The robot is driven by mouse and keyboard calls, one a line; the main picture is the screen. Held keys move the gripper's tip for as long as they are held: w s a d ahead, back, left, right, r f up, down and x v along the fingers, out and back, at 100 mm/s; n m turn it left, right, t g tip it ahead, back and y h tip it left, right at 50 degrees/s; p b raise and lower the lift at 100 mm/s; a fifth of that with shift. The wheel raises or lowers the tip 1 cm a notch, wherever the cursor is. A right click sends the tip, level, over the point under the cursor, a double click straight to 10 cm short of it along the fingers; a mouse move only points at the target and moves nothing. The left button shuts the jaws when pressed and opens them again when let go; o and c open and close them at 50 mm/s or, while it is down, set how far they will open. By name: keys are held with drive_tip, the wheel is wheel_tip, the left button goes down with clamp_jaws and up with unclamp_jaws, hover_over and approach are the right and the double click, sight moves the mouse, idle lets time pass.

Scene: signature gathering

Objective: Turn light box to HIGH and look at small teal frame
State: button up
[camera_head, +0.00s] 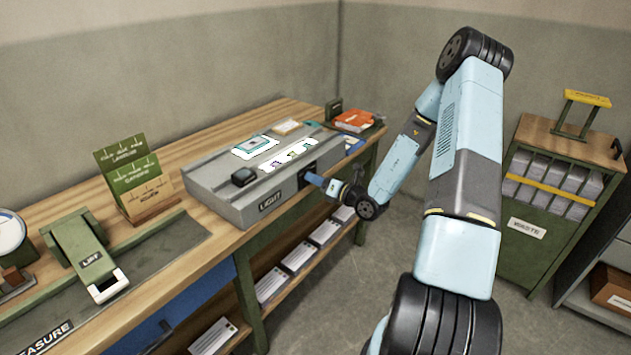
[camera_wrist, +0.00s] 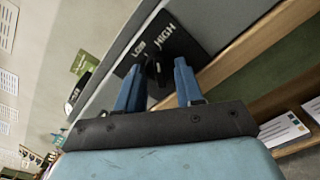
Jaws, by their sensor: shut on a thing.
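The grey light box (camera_head: 222,192), labelled LIGHT, stands on the wooden bench. Its top has two bright white panels. The rear panel carries a teal-edged frame (camera_head: 253,144); the front strip carries several small coloured pieces, one of them teal (camera_head: 311,141). In the wrist view, a black plate marked LOW and HIGH (camera_wrist: 185,49) is on the box's side. A dark knob (camera_wrist: 152,68) sits on it. My gripper (camera_wrist: 158,80) is shut on the knob, a blue finger on each side. In the head view, my gripper (camera_head: 312,179) meets the box's right end. The knob's pointer is unclear.
Green card stands (camera_head: 128,172), a device labelled LIFT (camera_head: 88,255) and a dial (camera_head: 10,235) are further left. An orange book (camera_head: 354,121) lies behind. A WASTE cabinet (camera_head: 540,215) stands right.

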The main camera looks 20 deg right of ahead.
drive_tip(key=shift+m, duration=1.1)
drive_tip(key=o, duration=1)
drive_tip(key=v, duration=1.3)
drive_tip(key=shift+s+d, duration=0.3)
